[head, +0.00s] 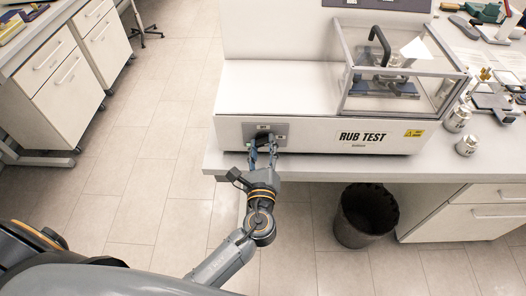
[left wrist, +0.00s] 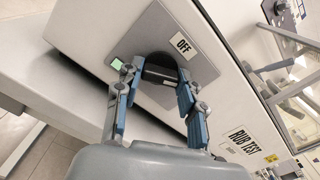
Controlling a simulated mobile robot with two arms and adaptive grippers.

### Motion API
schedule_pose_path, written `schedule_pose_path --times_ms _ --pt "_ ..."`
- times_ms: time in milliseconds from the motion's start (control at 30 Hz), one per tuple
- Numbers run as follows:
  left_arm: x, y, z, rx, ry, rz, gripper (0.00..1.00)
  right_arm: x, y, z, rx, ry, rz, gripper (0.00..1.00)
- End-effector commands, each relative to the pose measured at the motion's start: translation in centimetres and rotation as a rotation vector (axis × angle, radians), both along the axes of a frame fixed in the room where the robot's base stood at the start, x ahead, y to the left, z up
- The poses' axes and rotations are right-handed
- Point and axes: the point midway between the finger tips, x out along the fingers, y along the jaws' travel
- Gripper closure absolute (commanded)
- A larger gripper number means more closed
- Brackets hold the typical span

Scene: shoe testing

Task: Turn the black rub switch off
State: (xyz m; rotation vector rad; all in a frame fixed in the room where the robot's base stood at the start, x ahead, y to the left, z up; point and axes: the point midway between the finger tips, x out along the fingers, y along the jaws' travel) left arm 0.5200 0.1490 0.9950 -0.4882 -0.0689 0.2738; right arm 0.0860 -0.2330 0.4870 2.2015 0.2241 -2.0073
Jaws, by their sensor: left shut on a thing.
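The black rub switch (left wrist: 160,72) is a dark knob with a grey bar, set in a grey panel on the front of the white rub test machine (head: 300,138). An OFF label (left wrist: 182,44) sits above it in the left wrist view, and a small green-lit square (left wrist: 116,64) is beside it. My left gripper (head: 262,151) is at the switch in the head view, its fingers partly covering it. In the left wrist view the blue-padded fingers (left wrist: 157,80) are on either side of the knob, shut on it. My right gripper is not in view.
A clear-walled chamber (head: 395,75) with a black bent arm stands on the machine's right. Metal weights (head: 467,145) sit on the table at right. A black bin (head: 366,215) stands below the table edge. Floor at left is open, with drawers (head: 55,85) beyond.

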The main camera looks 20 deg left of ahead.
Motion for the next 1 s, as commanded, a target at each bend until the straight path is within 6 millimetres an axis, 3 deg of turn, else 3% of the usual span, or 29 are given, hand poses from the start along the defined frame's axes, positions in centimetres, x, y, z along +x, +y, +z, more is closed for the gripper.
schedule_pose_path --times_ms 33,500,1000 --pt "0.0 0.0 -0.4 -0.048 -0.015 0.001 0.92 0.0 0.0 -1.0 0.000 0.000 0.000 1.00" --pt "0.0 0.1 -0.4 -0.475 -0.139 0.002 0.92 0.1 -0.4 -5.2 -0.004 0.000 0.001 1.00" --pt "0.0 0.0 -0.2 -0.884 -0.256 0.001 0.92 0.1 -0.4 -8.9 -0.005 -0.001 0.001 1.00"
